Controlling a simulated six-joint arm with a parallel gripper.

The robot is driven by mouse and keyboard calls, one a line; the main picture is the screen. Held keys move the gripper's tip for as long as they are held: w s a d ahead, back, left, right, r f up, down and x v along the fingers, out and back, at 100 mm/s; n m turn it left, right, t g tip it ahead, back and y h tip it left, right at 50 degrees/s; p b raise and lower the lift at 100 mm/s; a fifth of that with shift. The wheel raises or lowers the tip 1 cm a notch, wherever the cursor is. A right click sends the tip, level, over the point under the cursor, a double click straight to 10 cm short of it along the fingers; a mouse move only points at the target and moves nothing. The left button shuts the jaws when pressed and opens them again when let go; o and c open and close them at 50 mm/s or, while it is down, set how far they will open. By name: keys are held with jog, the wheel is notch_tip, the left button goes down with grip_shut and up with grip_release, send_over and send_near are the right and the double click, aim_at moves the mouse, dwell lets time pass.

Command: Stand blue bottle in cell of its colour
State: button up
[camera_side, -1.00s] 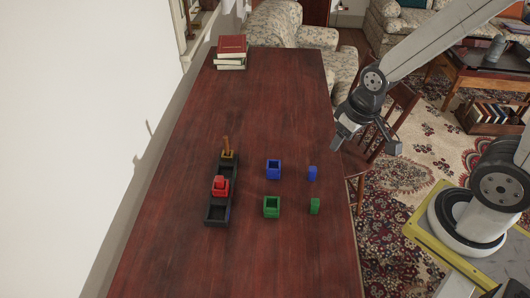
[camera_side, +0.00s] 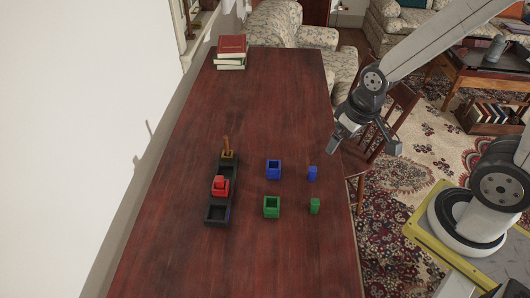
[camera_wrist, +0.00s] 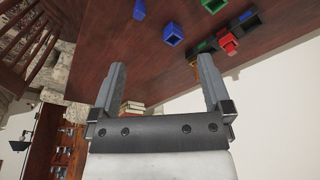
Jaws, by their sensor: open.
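The blue bottle (camera_side: 312,173) stands on the dark red table near its right edge; a blue piece, apparently the bottle, shows at the top of the wrist view (camera_wrist: 139,10). The blue cell (camera_side: 273,169), a square open-topped box, stands to its left, apart from it, and also shows in the wrist view (camera_wrist: 173,34). My gripper (camera_side: 365,144) is open and empty, above and to the right of the bottle at the table's right edge. In the wrist view its two fingers (camera_wrist: 162,66) are spread with nothing between them.
A green cell (camera_side: 271,207) and a small green object (camera_side: 315,205) stand nearer the camera. A long black rack (camera_side: 217,215) on the left holds a red piece (camera_side: 220,186) and a yellow-brown one (camera_side: 228,153). Books (camera_side: 231,52) lie at the far end. The near table is clear.

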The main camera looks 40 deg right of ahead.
jog(key=shift+w, duration=0.1)
jog(key=n+g, duration=0.3)
jog(key=n, duration=0.6)
send_over(274, 170)
jog(key=w+d, duration=0.1)
jog(key=w, duration=0.1)
jog(key=f, duration=1.6)
jog(key=shift+s+d, duration=0.2)
jog(key=shift+s, duration=0.05)
jog(key=shift+f, duration=1.2)
